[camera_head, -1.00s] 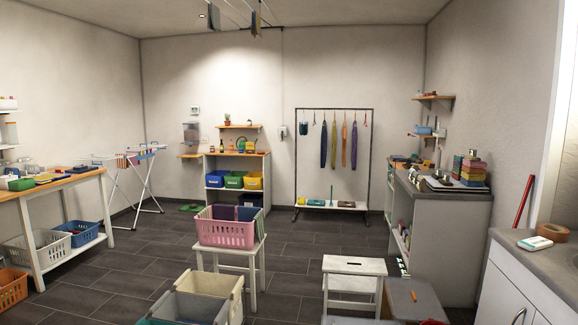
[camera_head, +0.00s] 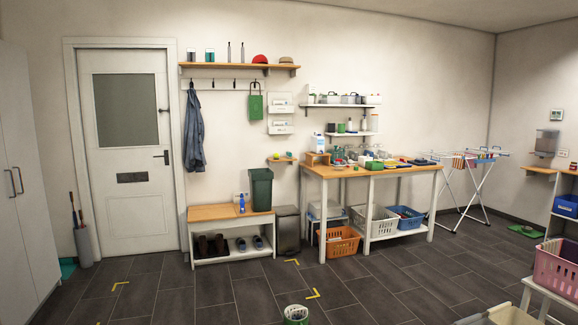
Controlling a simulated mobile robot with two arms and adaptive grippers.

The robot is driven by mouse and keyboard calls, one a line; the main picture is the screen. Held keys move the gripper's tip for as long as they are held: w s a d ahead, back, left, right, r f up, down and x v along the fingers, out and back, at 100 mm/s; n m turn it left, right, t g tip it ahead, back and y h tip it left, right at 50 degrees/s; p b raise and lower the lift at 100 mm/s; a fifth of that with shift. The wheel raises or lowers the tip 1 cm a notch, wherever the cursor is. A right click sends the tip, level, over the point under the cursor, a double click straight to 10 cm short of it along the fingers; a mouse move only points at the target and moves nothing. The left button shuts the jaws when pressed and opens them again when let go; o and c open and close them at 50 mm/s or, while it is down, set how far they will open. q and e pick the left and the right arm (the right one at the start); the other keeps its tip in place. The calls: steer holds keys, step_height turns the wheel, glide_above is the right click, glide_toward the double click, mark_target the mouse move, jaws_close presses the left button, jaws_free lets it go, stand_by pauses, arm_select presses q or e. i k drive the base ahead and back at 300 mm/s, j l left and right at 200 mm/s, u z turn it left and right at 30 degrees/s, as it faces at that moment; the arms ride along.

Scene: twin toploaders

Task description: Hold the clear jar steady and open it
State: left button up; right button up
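Several clear, glass-like items (camera_head: 372,153) stand toward the back of the wood-topped table (camera_head: 340,172) against the wall. They are too small to tell which, if any, is the clear jar, or whether it has a lid. Neither of my grippers shows in the head view.
An orange basket (camera_head: 338,242) and a white basket (camera_head: 373,222) sit under the table. A low shoe bench (camera_head: 212,212) holding a dark green bin (camera_head: 261,190) stands to its left. A small tub (camera_head: 296,314) is on the floor in front. The floor between is mostly clear.

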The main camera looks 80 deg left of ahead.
mark_target(338, 165)
steer(key=u, duration=2.45)
steer(key=i+j+u, duration=0.55)
steer(key=i+j, duration=0.15)
steer(key=i+j+u, duration=0.15)
steer(key=i, duration=0.4)
steer(key=i+j+u, duration=0.15)
steer(key=i+j, duration=0.15)
steer(key=i+j+u, duration=0.2)
steer(key=i, duration=0.35)
steer(key=i+z, duration=0.15)
steer(key=i, duration=0.8)
steer(key=i+z, duration=0.15)
steer(key=i, duration=0.85)
